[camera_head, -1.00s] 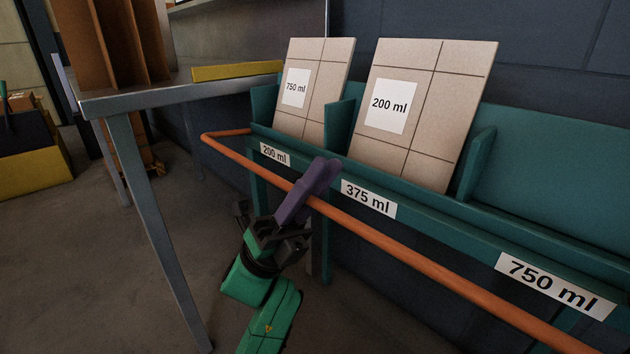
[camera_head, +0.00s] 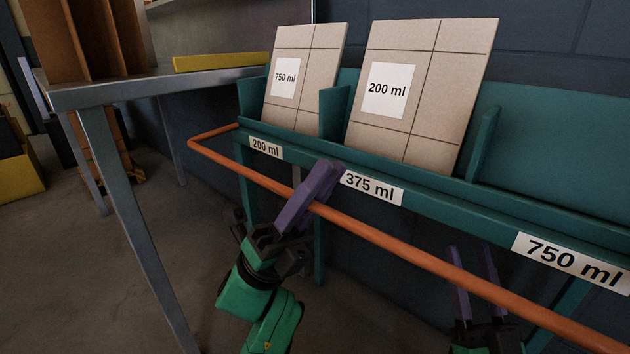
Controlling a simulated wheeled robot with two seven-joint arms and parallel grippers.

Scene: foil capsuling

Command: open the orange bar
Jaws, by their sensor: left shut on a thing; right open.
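The orange bar (camera_head: 385,240) runs along the front of a teal rack (camera_head: 440,212), from its bent left end down to the lower right. My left gripper (camera_head: 313,192) has purple fingers and a green arm.
Two beige panels, labelled "750 ml" (camera_head: 320,70) and "200 ml" (camera_head: 435,90), lean in the rack's slots. The rack's right slot is empty. A grey metal table (camera_head: 130,98) with a yellow strip (camera_head: 220,62) stands at the left.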

